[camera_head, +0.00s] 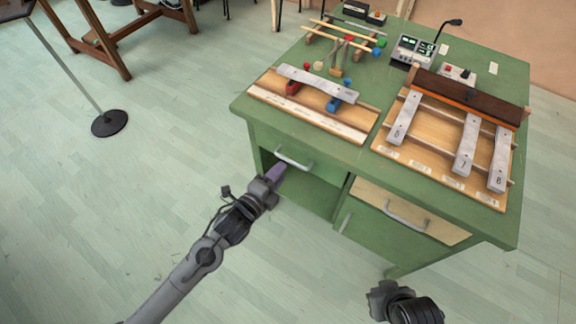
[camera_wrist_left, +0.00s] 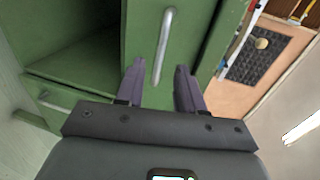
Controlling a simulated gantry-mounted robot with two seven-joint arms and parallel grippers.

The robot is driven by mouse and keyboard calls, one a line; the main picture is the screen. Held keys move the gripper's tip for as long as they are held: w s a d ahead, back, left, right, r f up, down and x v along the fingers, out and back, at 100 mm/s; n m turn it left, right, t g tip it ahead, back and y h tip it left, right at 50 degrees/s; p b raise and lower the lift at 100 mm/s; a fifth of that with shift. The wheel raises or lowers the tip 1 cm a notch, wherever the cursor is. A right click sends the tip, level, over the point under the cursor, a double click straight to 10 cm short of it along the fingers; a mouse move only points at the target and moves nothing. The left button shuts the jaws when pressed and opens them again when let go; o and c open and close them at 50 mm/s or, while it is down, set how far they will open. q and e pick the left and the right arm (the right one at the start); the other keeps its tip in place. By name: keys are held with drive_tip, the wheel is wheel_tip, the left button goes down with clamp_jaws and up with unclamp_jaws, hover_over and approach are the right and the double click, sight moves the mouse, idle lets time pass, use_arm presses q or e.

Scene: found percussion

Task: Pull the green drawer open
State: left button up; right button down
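The green drawer (camera_head: 322,170) is in the upper left of the green desk's front and looks closed or nearly so. Its pale metal bar handle (camera_head: 293,160) shows at the drawer's left part in the head view. My left gripper (camera_head: 275,174) is just in front of the handle, its purple fingers partly hidden by my wrist. In the left wrist view the handle (camera_wrist_left: 163,45) runs lengthwise, and its near end lies between the two fingers. The left gripper (camera_wrist_left: 159,72) is open, with gaps beside the handle. My right gripper does not show; only dark parts of my right arm show at the bottom.
The desk top (camera_head: 365,158) holds a small bar instrument (camera_head: 315,105), a larger one (camera_head: 440,145), mallets and electronic boxes. A wood-fronted drawer (camera_head: 410,212) is on the right. An open compartment lies below the green drawer. The floor in front is clear.

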use_arm(q)
drive_tip(key=b+x, duration=0.2)
drive_tip(key=x, duration=0.3)
drive_tip(key=shift+w, duration=0.15)
clamp_jaws()
